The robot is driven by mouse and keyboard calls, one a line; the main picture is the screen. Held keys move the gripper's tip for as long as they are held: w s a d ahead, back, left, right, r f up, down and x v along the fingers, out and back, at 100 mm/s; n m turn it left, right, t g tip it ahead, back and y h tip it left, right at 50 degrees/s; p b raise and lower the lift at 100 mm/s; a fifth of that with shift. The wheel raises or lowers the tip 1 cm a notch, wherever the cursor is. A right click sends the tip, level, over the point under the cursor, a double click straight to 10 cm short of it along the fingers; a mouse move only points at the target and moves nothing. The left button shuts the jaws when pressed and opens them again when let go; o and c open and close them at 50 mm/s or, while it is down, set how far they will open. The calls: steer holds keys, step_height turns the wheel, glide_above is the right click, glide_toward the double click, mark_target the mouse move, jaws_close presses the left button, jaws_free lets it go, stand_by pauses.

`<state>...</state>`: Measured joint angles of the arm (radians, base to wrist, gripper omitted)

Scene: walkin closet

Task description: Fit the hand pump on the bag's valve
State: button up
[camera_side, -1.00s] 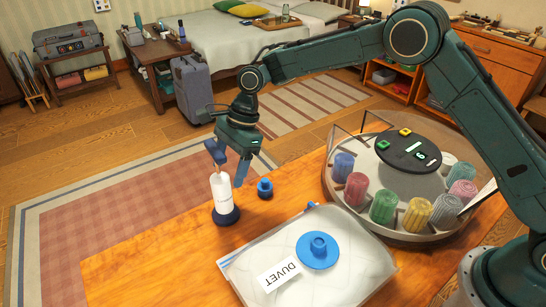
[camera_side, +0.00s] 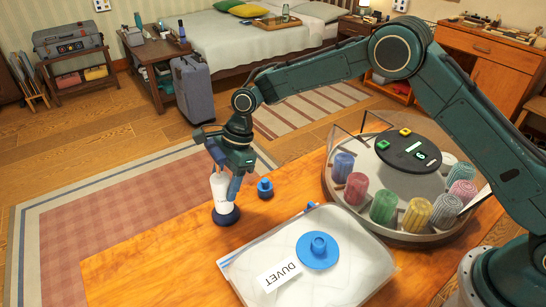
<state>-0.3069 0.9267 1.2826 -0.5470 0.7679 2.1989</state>
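The hand pump (camera_side: 219,190) is a white cylinder with a dark blue base, standing upright on the wooden table. My gripper (camera_side: 226,180) is tilted down at its upper part. One finger is in front of the pump's right side, the other at its upper left. The fingers look apart; contact with the pump is not clear. The bag (camera_side: 350,270) lies flat at the table's front, clear plastic with a white filling and a DUVET label (camera_side: 279,276). Its round blue valve (camera_side: 318,250) faces up with nothing on it.
A small blue cap-like piece (camera_side: 265,188) stands right of the pump. A round tray (camera_side: 335,190) with several coloured rolls and a dark disc with a lit digit is behind the bag. The table left of the bag is clear.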

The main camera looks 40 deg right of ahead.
mark_target(221, 177)
steer(key=c, duration=0.5)
steer(key=shift+c, duration=0.2)
steer(key=shift+r, duration=2.05)
steer(key=shift+r, duration=0.1)
steer(key=shift+s+r, duration=0.3)
steer(key=shift+r, duration=0.15)
steer(key=s+d+r, duration=0.3)
steer(key=s+r, duration=0.5)
steer(key=s, duration=0.4)
steer(key=s+d+r, duration=0.3)
steer(key=s+r, duration=0.6)
steer(key=s, duration=0.4)
steer(key=shift+d+r+n, duration=0.15)
steer(key=shift+d+n, duration=0.15)
steer(key=shift+n, duration=0.1)
